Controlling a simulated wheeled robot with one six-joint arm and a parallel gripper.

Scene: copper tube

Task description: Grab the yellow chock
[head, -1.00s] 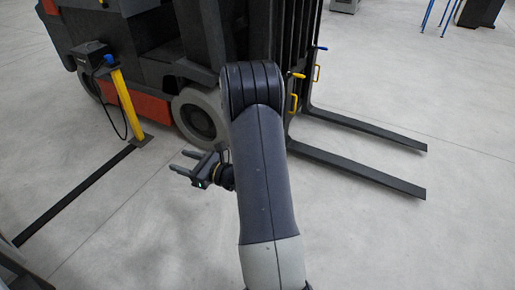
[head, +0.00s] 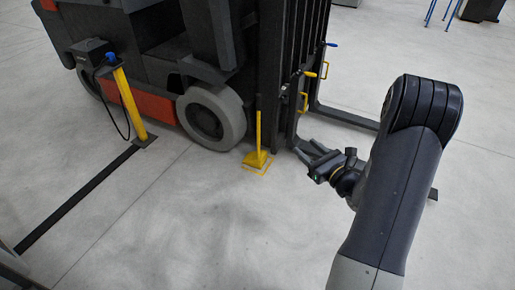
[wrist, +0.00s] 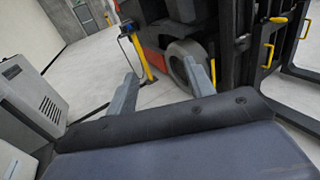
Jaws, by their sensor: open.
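The yellow chock (head: 257,159) stands on the floor in the head view, right of the forklift's front wheel, with a tall upright yellow handle (head: 258,125). A yellow outline on the floor surrounds its base. My gripper (head: 307,150) is open and empty, right of the chock and apart from it. In the wrist view my two fingers (wrist: 160,71) are spread with nothing between them.
The forklift (head: 155,75) fills the back, its wheel (head: 212,118) left of the chock and its fork (head: 345,117) reaching right, partly behind my arm. A yellow post (head: 128,100) with a cable stands left. A grey cabinet (wrist: 35,95) shows in the wrist view. The front floor is clear.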

